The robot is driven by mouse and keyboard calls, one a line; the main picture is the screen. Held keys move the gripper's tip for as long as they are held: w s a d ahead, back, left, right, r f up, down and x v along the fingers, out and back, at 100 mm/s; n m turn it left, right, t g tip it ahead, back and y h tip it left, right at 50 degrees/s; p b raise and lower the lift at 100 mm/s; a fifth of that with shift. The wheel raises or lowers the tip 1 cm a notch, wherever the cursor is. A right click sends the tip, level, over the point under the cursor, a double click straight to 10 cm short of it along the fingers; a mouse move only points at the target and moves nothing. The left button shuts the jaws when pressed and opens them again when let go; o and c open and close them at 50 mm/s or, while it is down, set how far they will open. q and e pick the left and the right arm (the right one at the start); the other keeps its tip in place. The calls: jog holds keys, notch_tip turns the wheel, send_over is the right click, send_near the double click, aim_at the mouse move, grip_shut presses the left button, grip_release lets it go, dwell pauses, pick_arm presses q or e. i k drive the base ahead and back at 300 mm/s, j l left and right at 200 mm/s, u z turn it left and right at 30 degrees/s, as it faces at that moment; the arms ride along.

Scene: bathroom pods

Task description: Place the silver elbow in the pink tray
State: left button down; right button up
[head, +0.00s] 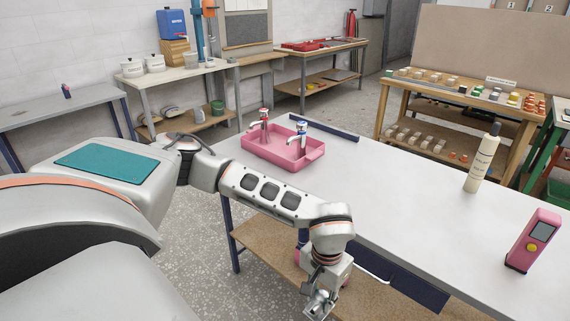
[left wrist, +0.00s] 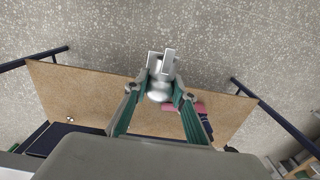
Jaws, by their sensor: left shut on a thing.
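The silver elbow (left wrist: 160,68) is held between the fingertips of my left gripper (left wrist: 159,92) in the left wrist view, with a squarish forked end pointing away. In the head view my left gripper (head: 318,297) hangs low at the table's near edge, with the silver piece at its tips. The pink tray (head: 283,157) stands on the far left part of the table, well beyond the gripper. In it stand a tap with a red handle (head: 264,118) and a tap with a blue handle (head: 301,130). My right gripper is out of view.
The white tabletop (head: 400,190) is mostly clear. A cream bottle (head: 482,160) and a pink device (head: 533,240) stand on its right. A dark blue strip (head: 325,127) lies behind the tray. A brown lower shelf (left wrist: 85,98) lies below the gripper, with a pink thing partly hidden by a finger.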

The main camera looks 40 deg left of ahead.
aim_at(280, 151)
jog(key=j+z, duration=0.1)
jog(key=j, duration=1.2)
jog(key=k+j+z, duration=0.15)
jog(key=j, duration=0.5)
jog(key=j+z, duration=0.1)
jog(key=j, duration=0.55)
jog(key=k+j+z, duration=0.1)
jog(key=j, duration=0.55)
